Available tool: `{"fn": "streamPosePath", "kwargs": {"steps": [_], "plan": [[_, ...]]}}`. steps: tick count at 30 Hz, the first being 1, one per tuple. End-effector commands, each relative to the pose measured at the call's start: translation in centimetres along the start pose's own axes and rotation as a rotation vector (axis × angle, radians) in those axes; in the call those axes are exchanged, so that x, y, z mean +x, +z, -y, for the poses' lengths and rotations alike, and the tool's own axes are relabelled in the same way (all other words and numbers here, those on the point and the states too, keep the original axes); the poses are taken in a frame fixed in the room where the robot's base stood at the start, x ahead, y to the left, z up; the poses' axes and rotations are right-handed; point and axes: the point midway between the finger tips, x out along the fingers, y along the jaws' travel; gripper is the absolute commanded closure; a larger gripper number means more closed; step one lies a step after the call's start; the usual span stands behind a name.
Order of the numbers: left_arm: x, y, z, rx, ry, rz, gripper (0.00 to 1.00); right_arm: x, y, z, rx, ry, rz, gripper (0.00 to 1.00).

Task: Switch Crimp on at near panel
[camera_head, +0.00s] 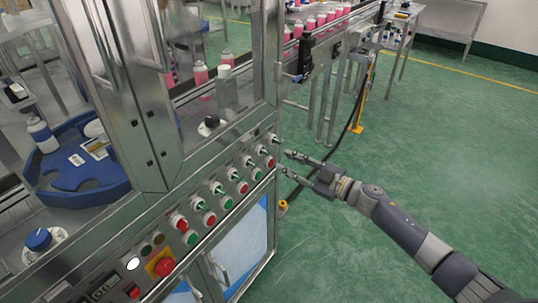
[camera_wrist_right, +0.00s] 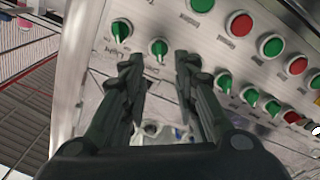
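The near panel (camera_head: 215,205) is a sloped metal strip along the machine's front, with rows of green and red buttons and green selector knobs. My right gripper (camera_head: 286,162) is open and empty, just right of the panel's far end. In the right wrist view the fingers of my right gripper (camera_wrist_right: 159,62) point at the panel. A green knob (camera_wrist_right: 158,47) lies between and just beyond the fingertips, apparently untouched. Another green knob (camera_wrist_right: 121,28) is to its left. The labels are too blurred to read, so I cannot tell which knob is Crimp. My left gripper is out of view.
A red emergency button (camera_head: 165,267) sits at the panel's near end. Behind the glass are a blue rotary fixture (camera_head: 75,190) and several bottles. A conveyor with pink bottles (camera_head: 310,24) runs at the back. The green floor (camera_head: 440,130) at the right is open.

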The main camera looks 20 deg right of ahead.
Motion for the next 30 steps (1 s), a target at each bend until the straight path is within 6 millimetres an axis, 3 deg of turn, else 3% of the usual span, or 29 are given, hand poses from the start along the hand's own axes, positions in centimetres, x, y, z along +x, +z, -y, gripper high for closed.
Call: {"fn": "streamPosePath", "kwargs": {"steps": [5, 12, 25, 29, 30], "plan": [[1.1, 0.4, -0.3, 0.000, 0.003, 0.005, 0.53, 3.3, 0.1, 0.0, -0.001, 0.002, -0.002, 0.72], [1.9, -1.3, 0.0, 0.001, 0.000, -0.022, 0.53, 6.2, 0.1, 0.0, 0.001, 0.003, 0.000, 0.72], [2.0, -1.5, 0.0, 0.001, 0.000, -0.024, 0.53, 7.0, 0.1, 0.0, 0.000, 0.002, 0.002, 0.72], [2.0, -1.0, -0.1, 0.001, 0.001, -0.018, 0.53, 7.0, 0.1, 0.0, 0.001, 0.002, 0.002, 1.00], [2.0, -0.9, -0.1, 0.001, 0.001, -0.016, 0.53, 7.0, 0.1, 0.0, 0.001, 0.002, 0.002, 1.00]]}}
